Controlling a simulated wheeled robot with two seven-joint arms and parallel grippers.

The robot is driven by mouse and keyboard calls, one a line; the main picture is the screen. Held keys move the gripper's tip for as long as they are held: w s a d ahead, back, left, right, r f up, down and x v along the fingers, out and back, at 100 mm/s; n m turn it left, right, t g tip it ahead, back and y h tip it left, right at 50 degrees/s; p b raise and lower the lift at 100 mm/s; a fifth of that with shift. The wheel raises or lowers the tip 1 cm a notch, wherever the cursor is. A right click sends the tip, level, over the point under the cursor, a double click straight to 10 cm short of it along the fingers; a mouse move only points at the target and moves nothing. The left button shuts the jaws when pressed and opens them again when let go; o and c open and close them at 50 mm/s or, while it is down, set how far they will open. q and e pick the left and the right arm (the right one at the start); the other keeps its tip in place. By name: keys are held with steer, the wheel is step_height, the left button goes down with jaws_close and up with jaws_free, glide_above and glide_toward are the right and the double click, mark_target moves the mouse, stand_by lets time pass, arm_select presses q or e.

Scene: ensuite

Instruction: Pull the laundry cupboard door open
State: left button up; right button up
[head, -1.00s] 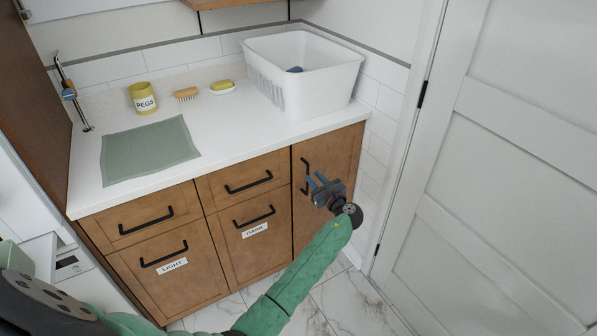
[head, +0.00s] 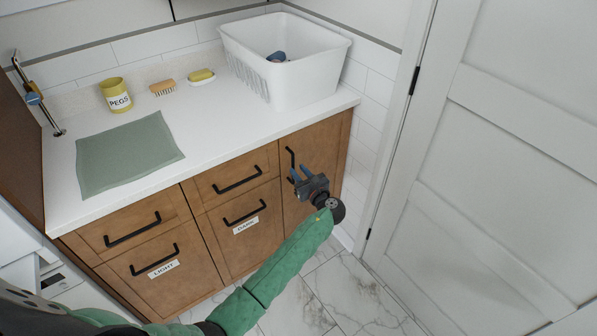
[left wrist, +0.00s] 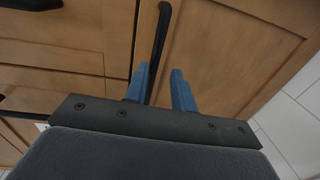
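The laundry cupboard door (head: 318,150) is the brown wooden panel at the right end of the counter unit; it looks closed. Its black vertical bar handle (head: 290,160) is near the door's left edge. My left gripper (head: 298,175) is at the lower part of the handle, with its blue fingers pointing at the door. In the left wrist view the fingers are apart (left wrist: 162,88). The handle (left wrist: 160,40) runs down between them, close to the left finger, whose tip hides part of it. I cannot tell whether they touch. My right gripper is out of view.
Drawers with black handles, labelled LIGHT (head: 163,269) and DARK (head: 245,226), are left of the door. A white basket (head: 300,85) stands on the counter (head: 205,125) above. A white panelled door (head: 490,170) is close on the right. Marble-tiled floor (head: 345,285) is clear below.

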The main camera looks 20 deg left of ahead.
arm_select(q)
steer(key=s+d+p, duration=0.2)
steer(key=s+d, duration=0.2)
steer(key=d, duration=0.4)
stand_by(1.2)
